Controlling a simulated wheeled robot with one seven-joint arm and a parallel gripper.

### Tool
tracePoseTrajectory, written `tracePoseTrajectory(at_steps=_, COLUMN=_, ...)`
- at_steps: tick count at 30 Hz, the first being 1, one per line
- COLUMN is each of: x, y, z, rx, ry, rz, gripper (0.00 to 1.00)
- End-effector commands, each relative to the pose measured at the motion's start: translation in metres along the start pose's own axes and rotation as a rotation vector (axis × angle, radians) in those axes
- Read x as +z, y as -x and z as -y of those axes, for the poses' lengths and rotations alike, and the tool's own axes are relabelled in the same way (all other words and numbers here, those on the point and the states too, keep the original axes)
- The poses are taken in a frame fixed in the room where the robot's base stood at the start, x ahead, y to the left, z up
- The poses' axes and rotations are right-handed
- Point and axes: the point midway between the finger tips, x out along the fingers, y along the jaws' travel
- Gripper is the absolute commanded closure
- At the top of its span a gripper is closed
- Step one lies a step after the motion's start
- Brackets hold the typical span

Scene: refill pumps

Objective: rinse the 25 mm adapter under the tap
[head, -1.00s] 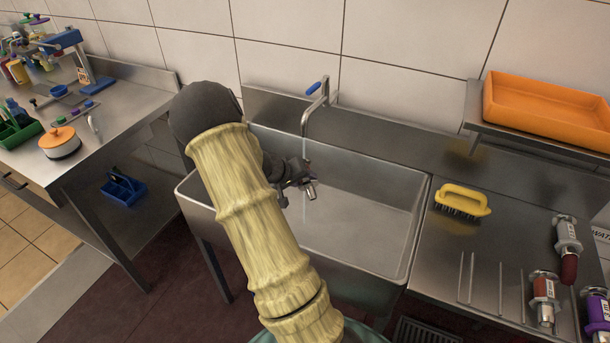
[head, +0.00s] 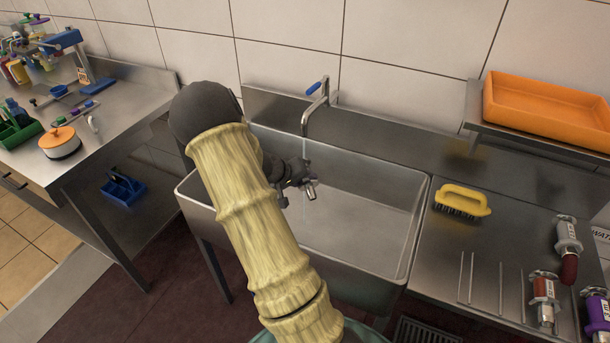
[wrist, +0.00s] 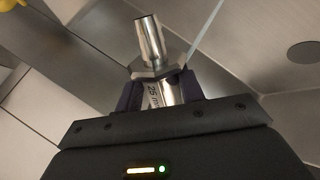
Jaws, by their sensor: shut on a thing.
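My gripper (head: 306,187) is over the sink basin, below the tap, and is shut on a metal adapter (wrist: 151,45). In the wrist view the adapter is a silver tube with a flange and a label reading "25 m…", held between the dark fingers of my gripper (wrist: 160,90). In the head view the adapter (head: 312,190) shows only as a small shiny end. The tap (head: 318,103) has a blue lever, and a thin stream of water (head: 304,148) falls from its spout. The stream (wrist: 206,32) passes close beside the adapter; I cannot tell whether it touches it.
The steel sink (head: 385,215) surrounds my gripper, with its walls close by. On the right drainboard are a yellow brush (head: 462,201) and several labelled fittings (head: 543,298). An orange tray (head: 545,108) sits on a shelf. A steel bench (head: 115,110) with tools stands left.

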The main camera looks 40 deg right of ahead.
Motion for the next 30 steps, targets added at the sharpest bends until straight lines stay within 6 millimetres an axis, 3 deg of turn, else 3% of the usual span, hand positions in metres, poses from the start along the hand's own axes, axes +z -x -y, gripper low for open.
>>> tracePoseTrajectory(at_steps=30, x=0.028, y=0.051, z=0.005, rx=0.0, ry=0.0, rz=-0.002, gripper=0.94)
